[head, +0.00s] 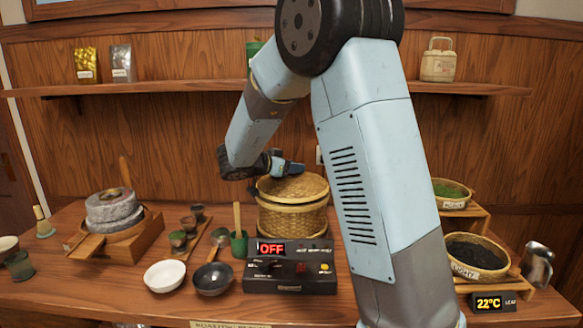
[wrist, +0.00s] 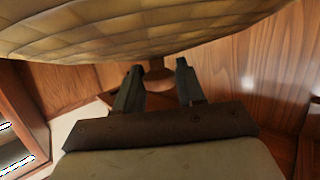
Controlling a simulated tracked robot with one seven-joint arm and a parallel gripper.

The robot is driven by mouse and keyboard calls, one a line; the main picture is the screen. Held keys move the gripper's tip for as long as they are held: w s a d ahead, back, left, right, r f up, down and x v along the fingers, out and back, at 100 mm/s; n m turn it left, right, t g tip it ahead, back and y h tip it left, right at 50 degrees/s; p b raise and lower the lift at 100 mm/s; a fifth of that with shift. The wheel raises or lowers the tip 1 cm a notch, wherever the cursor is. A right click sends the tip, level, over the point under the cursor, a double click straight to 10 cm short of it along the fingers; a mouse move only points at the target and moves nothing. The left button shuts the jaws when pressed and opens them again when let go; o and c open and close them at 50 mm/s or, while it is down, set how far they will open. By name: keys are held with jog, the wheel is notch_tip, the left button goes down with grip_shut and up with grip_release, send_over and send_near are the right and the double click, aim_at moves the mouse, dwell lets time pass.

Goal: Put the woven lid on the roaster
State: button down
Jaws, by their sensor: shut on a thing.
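The woven lid (head: 300,188) is a round, tan bamboo cover at the top of the woven roaster basket (head: 292,222), behind the black control box. It also fills the top of the wrist view (wrist: 130,28). My gripper (head: 290,168) reaches in from the left, just above the lid. In the wrist view my gripper's (wrist: 160,72) two fingers stand on either side of a brown round knob (wrist: 157,82) below the lid's surface in the picture, and it is shut on this knob. The lid's edge lies over the basket's top; whether it is fully seated I cannot tell.
The control box (head: 290,272) reads OFF in front of the basket. A green cup (head: 239,244), a white bowl (head: 165,276) and a black bowl (head: 213,279) stand to its left. A stone mill (head: 114,212) is further left. Labelled leaf baskets (head: 475,258) stand at right.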

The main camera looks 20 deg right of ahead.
jog(key=shift+f, duration=0.55)
jog(key=c, duration=0.7)
grip_release()
